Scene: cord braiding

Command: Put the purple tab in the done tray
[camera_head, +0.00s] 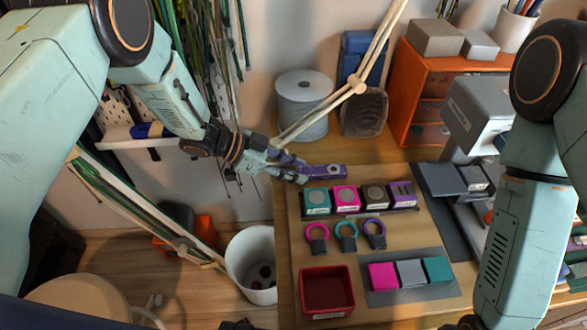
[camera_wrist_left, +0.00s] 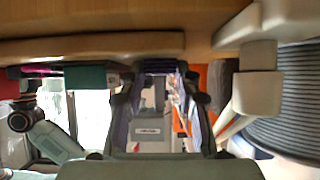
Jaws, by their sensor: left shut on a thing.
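The purple tab (camera_head: 325,171) is a flat bar with a round mark, near the back left edge of the wooden table in the head view. My left gripper (camera_head: 298,172) comes in from the left and is shut on its left end. In the left wrist view, purple (camera_wrist_left: 160,67) shows between the fingertips of my left gripper (camera_wrist_left: 160,78). A dark red open tray (camera_head: 326,311) stands at the table's front left; it looks empty and its label is too small to read. My right arm shows at the right, but its gripper is out of view.
A grey mat (camera_head: 380,298) holds pink, grey and teal blocks. A white bin (camera_head: 240,275) stands left of the table; a spool (camera_head: 303,100) stands behind.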

